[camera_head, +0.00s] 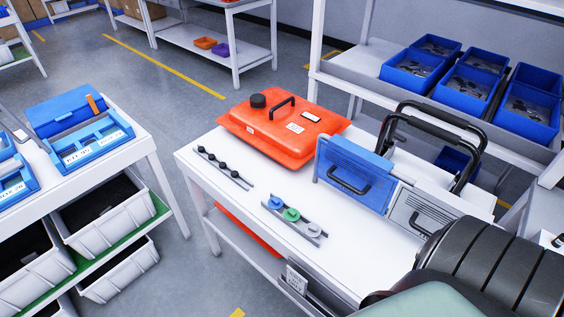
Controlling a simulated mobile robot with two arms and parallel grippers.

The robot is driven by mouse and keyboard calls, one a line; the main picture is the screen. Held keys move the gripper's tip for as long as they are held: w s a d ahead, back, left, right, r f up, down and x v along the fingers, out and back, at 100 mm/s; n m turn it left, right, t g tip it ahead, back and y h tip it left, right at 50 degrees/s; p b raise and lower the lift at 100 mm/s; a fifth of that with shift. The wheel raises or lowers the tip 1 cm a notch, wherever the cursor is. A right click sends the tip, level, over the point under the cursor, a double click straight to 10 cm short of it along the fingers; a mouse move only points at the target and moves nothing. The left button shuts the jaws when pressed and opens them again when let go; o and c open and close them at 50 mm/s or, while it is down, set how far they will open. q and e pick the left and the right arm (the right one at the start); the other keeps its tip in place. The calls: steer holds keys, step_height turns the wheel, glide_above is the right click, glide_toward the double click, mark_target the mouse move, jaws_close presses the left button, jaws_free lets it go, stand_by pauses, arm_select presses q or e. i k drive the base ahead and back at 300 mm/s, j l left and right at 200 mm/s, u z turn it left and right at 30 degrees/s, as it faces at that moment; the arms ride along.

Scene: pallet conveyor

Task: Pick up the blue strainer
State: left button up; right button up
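A small round blue piece (275,202), which looks like the blue strainer, sits at the far left end of a grey metal holder strip (308,236) on the white table. A green round piece (291,214) and a grey one (313,229) sit beside it on the same strip. The blue piece appears upright and nothing touches it from above. Neither of my grippers shows. A dark ribbed arm link, seemingly mine, fills the lower right corner.
An orange tank (283,127) stands at the table's back. A strip with several black knobs (222,167) lies left. A blue panel with a black handle (354,172) and a black tube frame (468,165) stand right. White table (262,240) around the strips is clear.

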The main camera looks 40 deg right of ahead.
mark_target(274, 203)
steer(key=z, duration=1.1)
